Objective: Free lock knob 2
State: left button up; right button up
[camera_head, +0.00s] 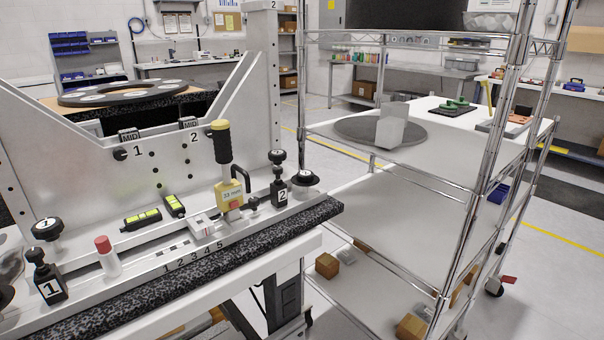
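The part labelled 2 (280,190) stands at the right end of the silver fixture ledge. It is a black block with a round black knob (277,157) on a short upright stem. I cannot tell whether knob 2 is locked. Neither of my grippers is in view.
A yellow tool with a black handle (229,190) stands on the ledge left of knob 2. A red-capped white cylinder (106,258) and two green-yellow levels (142,219) are farther left. A wire-post shelf cart (440,210) stands close on the right.

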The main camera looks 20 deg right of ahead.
aim_at(305, 179)
jog(key=z, duration=0.2)
jog(key=i, duration=0.95)
jog(key=u, duration=0.55)
